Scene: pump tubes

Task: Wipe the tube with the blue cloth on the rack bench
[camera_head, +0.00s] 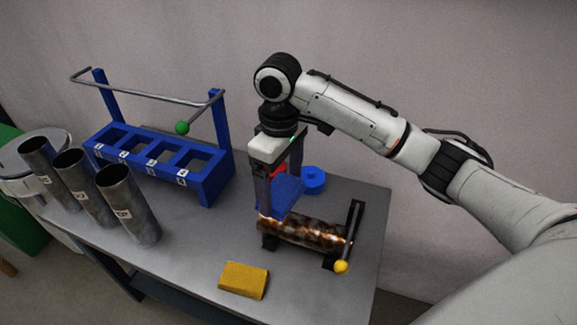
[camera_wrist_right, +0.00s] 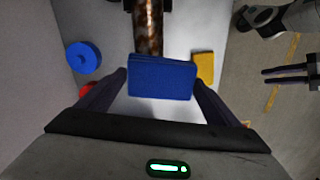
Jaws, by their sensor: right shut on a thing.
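A tube (camera_head: 300,232) with a blotchy brown, rusty-looking surface lies level across a black cradle on the grey bench (camera_head: 200,255). Part of it also shows at the top of the right wrist view (camera_wrist_right: 148,28). My right gripper (camera_head: 275,190) points down over the tube's left end, shut on the blue cloth (camera_head: 285,193). The cloth fills the space between its fingers in the right wrist view (camera_wrist_right: 162,78). The cloth is right at the tube's upper edge; I cannot tell if they touch. My left gripper (camera_wrist_right: 287,76) shows at the right wrist view's edge, fingers apart and empty.
A yellow block (camera_head: 243,281) lies in front of the tube. A yellow-knobbed lever (camera_head: 342,266) stands at the cradle's right end. A blue disc (camera_head: 314,180) is behind. A blue rack (camera_head: 165,165) with a green-knobbed bar and 3 upright grey tubes (camera_head: 125,203) stand left.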

